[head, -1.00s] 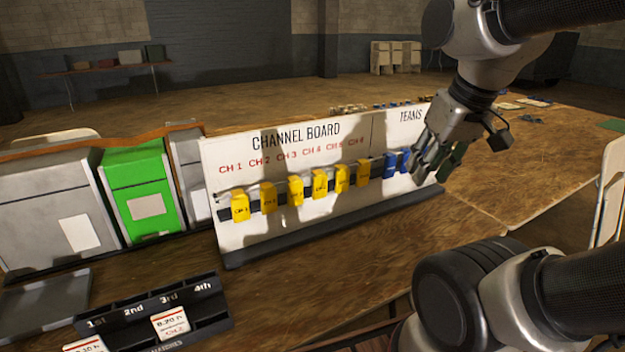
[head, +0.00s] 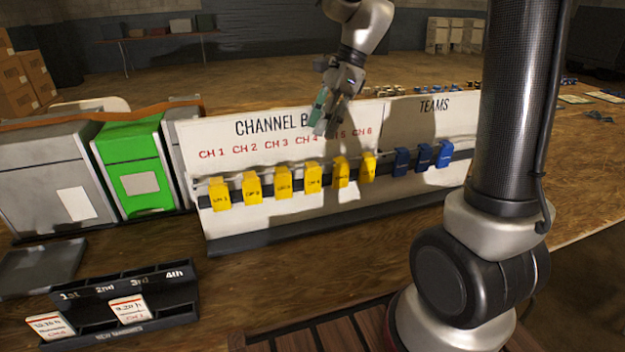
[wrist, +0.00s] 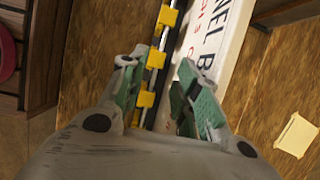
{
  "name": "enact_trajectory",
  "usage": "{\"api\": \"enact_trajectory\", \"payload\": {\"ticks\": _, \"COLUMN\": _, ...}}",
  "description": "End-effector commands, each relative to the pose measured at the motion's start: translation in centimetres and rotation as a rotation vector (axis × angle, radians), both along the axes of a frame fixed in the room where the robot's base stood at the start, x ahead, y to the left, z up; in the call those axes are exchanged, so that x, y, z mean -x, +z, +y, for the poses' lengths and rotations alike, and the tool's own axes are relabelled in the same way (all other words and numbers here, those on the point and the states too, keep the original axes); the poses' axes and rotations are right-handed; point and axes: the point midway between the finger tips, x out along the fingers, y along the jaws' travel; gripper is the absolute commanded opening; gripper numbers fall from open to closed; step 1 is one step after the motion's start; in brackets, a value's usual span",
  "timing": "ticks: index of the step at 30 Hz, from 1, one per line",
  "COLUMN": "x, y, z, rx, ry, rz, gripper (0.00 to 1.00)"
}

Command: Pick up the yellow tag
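Several yellow tags (head: 284,182) hang in a row on the dark rail of the white channel board (head: 300,220), under the labels CH 1 to CH 6. My gripper (head: 324,118) is in front of the upper part of the board, above the tags around CH 4 and CH 5, and covers part of the title. In the wrist view, my gripper (wrist: 163,88) has its green-padded fingers spread apart with nothing held. Yellow tags (wrist: 155,58) on the rail show between and beyond the fingers there. Which tag is meant cannot be told.
Several blue tags (head: 422,157) hang under TEAMS on the right. A green bin (head: 140,160) and grey bins (head: 45,185) stand left. A black slotted rack (head: 135,290) with white cards and a grey tray (head: 40,268) lie in front.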

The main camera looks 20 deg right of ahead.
Motion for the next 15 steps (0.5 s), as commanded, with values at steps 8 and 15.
{"api": "enact_trajectory", "payload": {"ticks": 8, "x": 0.0, "y": -4.7, "z": 0.2, "rx": 0.001, "ry": 0.002, "rz": -0.001, "gripper": 0.32}}
{"api": "enact_trajectory", "payload": {"ticks": 15, "x": 0.0, "y": -6.9, "z": 1.1, "rx": 0.002, "ry": 0.004, "rz": 0.002, "gripper": 0.32}}
